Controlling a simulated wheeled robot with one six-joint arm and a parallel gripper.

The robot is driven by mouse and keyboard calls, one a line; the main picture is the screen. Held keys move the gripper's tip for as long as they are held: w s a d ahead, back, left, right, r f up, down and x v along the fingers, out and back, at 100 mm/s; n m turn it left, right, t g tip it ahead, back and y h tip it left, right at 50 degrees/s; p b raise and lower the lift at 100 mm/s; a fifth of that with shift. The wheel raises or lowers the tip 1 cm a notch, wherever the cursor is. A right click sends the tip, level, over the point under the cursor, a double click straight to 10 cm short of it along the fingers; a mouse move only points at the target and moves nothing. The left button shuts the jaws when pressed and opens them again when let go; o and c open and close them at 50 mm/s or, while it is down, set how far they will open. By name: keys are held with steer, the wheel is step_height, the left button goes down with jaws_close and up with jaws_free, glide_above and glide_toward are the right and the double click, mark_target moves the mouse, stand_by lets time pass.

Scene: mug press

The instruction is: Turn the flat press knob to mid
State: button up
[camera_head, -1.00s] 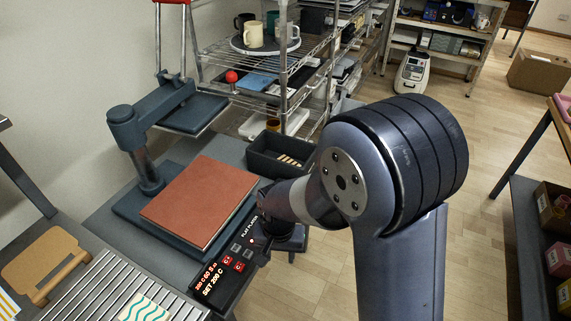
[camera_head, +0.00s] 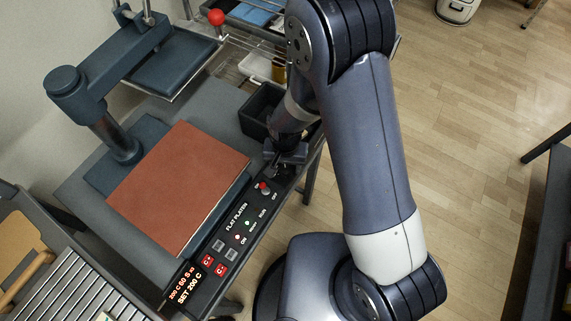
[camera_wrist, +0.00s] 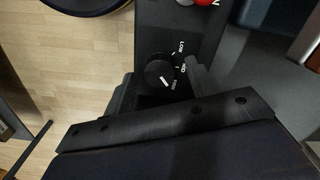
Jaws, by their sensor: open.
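The flat press knob (camera_wrist: 160,72) is a round black dial on the dark control panel in the wrist view. Labels LOW and MID, and a third small label, run beside it. Its white pointer mark faces the lower right, toward the third label and past MID. My gripper (camera_wrist: 161,86) is open, with one finger left of the knob and the other right of it; contact cannot be told. In the head view my gripper (camera_head: 285,157) is over the panel's far end and hides the knob. The flat press (camera_head: 178,185) has a reddish-brown platen.
The panel (camera_head: 236,231) carries a red-tipped switch (camera_head: 264,187), lights and a lit display. A dark bin (camera_head: 257,112) stands close beside my gripper. The press's swing arm (camera_head: 100,95) is at the left. Open floor lies to the right.

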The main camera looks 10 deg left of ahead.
steer(key=shift+f, duration=0.25)
steer(key=shift+c, duration=0.2)
steer(key=c, duration=0.9)
